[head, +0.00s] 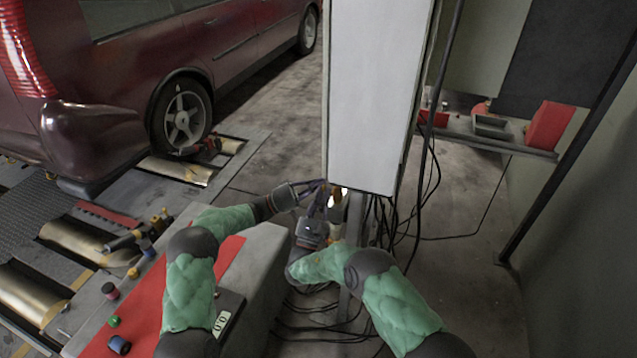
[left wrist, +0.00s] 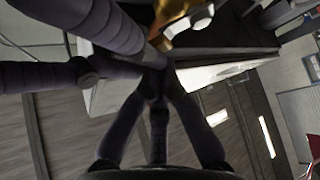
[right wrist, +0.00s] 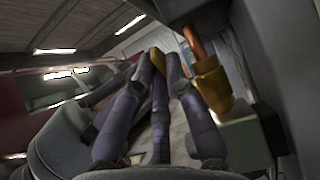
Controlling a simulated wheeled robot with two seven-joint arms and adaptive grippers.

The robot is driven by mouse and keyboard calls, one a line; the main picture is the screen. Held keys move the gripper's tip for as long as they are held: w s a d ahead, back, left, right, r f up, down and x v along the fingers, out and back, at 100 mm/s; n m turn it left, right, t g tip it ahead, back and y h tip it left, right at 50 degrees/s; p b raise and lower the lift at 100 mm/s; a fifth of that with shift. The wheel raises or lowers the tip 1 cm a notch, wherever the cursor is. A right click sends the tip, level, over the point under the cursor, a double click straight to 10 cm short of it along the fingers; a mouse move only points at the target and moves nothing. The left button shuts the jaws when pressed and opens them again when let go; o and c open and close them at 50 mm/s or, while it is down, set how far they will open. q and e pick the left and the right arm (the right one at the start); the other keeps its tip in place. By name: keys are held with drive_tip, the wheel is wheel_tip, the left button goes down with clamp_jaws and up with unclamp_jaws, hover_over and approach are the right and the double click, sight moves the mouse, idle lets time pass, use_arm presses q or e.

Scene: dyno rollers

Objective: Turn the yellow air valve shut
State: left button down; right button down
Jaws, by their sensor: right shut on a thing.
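The yellow air valve (head: 337,195) is mostly hidden in the head view, below the white cabinet. In the right wrist view its brass-yellow body (right wrist: 212,85) hangs beside a copper pipe, with a yellow piece (right wrist: 158,65) between my fingertips. My right gripper (right wrist: 160,68) is shut on that yellow piece, which looks like the valve's handle. In the left wrist view, yellow metal (left wrist: 180,22) shows just past the fingertips of my left gripper (left wrist: 155,72). The left fingers converge close to the right gripper's fingers; whether they are open or touch the valve is unclear.
The tall white cabinet (head: 378,95) stands over both grippers. Black cables (head: 395,215) hang on its right side. A grey bench with a red mat (head: 140,300) and small parts is at left. A dark red car (head: 200,50) stands behind.

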use_arm(q)
drive_tip(key=shift+s+f, duration=0.25)
drive_tip(key=shift+f, duration=0.2)
use_arm(e)
drive_tip(key=shift+f, duration=0.1)
drive_tip(key=c, duration=1.3)
unclamp_jaws()
use_arm(q)
drive_tip(key=shift+s+d, duration=0.1)
use_arm(e)
drive_tip(key=shift+o, duration=0.3)
drive_tip(key=shift+a+r, duration=0.1)
drive_tip(key=shift+r, duration=0.1)
